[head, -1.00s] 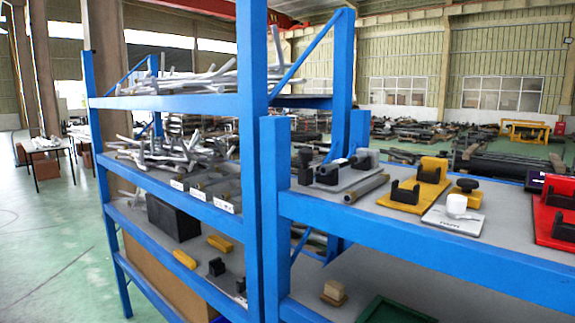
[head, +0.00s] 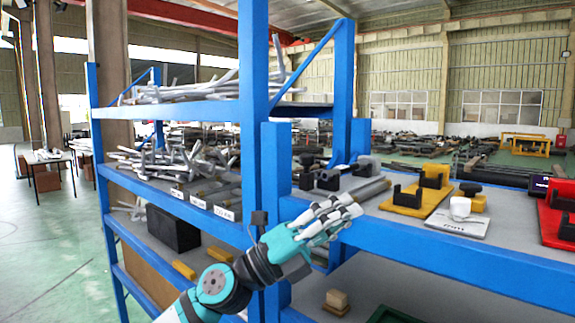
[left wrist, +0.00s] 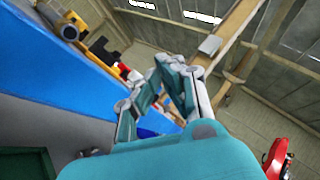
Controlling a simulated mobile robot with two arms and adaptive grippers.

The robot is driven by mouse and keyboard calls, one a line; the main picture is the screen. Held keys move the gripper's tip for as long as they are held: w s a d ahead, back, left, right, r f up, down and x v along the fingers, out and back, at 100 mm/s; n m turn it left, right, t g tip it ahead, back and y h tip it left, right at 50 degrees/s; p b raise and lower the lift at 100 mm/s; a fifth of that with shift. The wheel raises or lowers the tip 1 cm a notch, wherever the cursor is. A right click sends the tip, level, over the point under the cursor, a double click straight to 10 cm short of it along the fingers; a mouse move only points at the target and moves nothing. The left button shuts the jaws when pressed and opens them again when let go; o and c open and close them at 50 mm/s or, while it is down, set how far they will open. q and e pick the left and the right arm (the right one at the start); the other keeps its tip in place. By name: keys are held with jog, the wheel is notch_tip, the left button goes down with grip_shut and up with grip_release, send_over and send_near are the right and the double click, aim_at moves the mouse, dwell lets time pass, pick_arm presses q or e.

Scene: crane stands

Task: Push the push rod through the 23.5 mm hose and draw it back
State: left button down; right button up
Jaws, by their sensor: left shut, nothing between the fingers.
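A grey tube (head: 375,190) lies on the grey plate beside black blocks on the right shelf top; I cannot tell whether it is the hose or the push rod. A round tube end (left wrist: 68,32) shows at the upper left in the left wrist view. More dark tubes with brownish ends (head: 205,187) lie behind white labels on the left rack; the labels are too small to read. My left gripper (head: 352,208) is shut and empty in front of the right shelf's edge, hiding part of the grey plate. It also shows in the left wrist view (left wrist: 178,68).
A yellow stand (head: 415,199) with black cradles, a white plate (head: 475,222) and a red stand (head: 556,230) stand to the right. A blue upright (head: 253,100) rises behind my left arm. A wooden block (head: 337,299) sits on the lower shelf.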

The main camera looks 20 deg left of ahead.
pick_arm(q)
notch_tip(320, 180, up, 4)
jog(key=s+m+g+y, duration=0.2)
jog(key=m+g, duration=0.3)
jog(key=m, duration=0.3)
jog(key=t+y, duration=0.4)
jog(key=y, duration=0.8)
send_near(307, 172)
jog(key=shift+n, duration=0.3)
jog(key=p+x, duration=0.3)
jog(key=a+p+x, duration=0.1)
jog(key=p+x, duration=0.1)
jog(key=shift+w+r, duration=0.1)
jog(key=shift+w, duration=0.35)
